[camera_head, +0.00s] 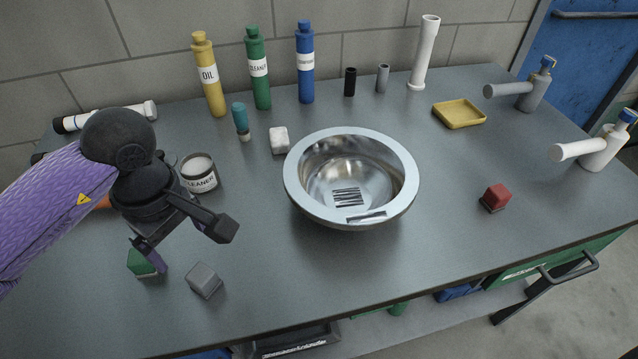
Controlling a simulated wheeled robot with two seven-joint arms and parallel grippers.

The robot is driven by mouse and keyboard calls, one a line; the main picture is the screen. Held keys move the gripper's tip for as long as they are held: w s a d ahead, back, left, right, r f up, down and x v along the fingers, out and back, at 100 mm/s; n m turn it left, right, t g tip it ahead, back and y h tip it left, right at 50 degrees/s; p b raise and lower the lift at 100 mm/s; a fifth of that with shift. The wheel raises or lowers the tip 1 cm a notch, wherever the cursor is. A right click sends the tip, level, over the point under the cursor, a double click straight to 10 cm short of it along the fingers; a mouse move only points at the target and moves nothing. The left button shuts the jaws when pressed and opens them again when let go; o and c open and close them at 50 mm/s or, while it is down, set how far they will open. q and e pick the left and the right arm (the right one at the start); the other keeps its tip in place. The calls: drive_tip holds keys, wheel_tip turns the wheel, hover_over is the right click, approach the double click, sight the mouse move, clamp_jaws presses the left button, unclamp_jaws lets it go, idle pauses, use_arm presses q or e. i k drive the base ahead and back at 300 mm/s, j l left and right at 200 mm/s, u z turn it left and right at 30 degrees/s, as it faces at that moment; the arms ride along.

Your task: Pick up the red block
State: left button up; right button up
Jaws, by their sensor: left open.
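The red block (495,197) lies on the right part of the grey worktop (440,260), to the right of the metal sink bowl (300,188), with nothing touching it. My left gripper (190,252) is open and empty over the left front of the worktop. Its fingers are near a green block (143,262), which one finger partly hides, and a grey block (204,280). The left gripper is far from the red block, with the bowl between them. My right gripper is not in view.
Yellow, green and blue bottles (305,62) stand along the back wall. A white block (279,140) and a cleaner tin (198,173) stand left of the bowl. The worktop around the red block is clear.

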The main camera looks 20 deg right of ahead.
sight(496, 198)
drive_tip(key=z, duration=1.75)
